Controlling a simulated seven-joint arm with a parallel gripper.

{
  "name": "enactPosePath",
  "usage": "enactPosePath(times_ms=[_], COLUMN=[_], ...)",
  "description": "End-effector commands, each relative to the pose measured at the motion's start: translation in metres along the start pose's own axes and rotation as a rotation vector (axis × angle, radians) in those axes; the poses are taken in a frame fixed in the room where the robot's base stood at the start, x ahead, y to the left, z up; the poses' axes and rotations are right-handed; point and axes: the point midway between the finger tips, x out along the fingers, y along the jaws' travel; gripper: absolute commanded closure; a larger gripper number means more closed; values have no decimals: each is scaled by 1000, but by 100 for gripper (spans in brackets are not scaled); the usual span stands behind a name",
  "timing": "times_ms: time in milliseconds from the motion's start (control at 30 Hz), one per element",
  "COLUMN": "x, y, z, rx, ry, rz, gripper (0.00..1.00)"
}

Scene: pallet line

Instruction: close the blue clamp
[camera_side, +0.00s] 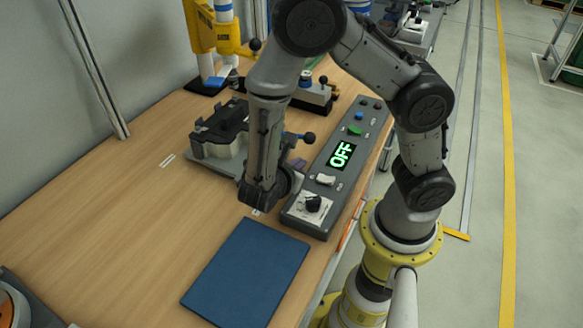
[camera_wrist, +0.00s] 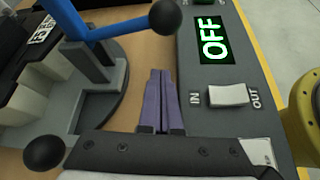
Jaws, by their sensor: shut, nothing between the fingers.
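The blue clamp (camera_wrist: 115,30) shows at the upper left of the wrist view. It has blue bars, a dark upright and base, and a black ball on the end of its lever. In the side view its lever (camera_side: 294,135) sticks out to the right behind my forearm, and the rest is largely hidden. Whether the clamp is open or closed I cannot tell. My gripper (camera_wrist: 161,74) has its purple fingers together with nothing between them. The fingers are beside the clamp's base, between it and the control panel, apart from the lever's ball.
The control panel (camera_side: 293,215) lies close on the right, with a green "OFF" display (camera_side: 342,155) and a white IN/OUT switch (camera_wrist: 228,94). A grey fixture (camera_side: 208,152) is left of the clamp. A black ball (camera_wrist: 43,153) is at lower left. A blue mat (camera_side: 246,275) lies in front.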

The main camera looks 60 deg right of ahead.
Motion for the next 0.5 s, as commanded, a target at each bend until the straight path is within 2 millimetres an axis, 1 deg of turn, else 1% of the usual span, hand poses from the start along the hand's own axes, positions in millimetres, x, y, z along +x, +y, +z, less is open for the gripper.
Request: enactPosePath(times_ms=[33, 100, 200, 333, 500], x=[-4, -8, -12, -14, -15], y=[1, 1, 1, 0, 0], z=[9, 19, 29, 36, 38], rx=[5, 5, 4, 3, 1], ry=[2, 2, 2, 0, -1], rz=[2, 3, 3, 2, 1], gripper=[100, 100, 100, 100, 100])
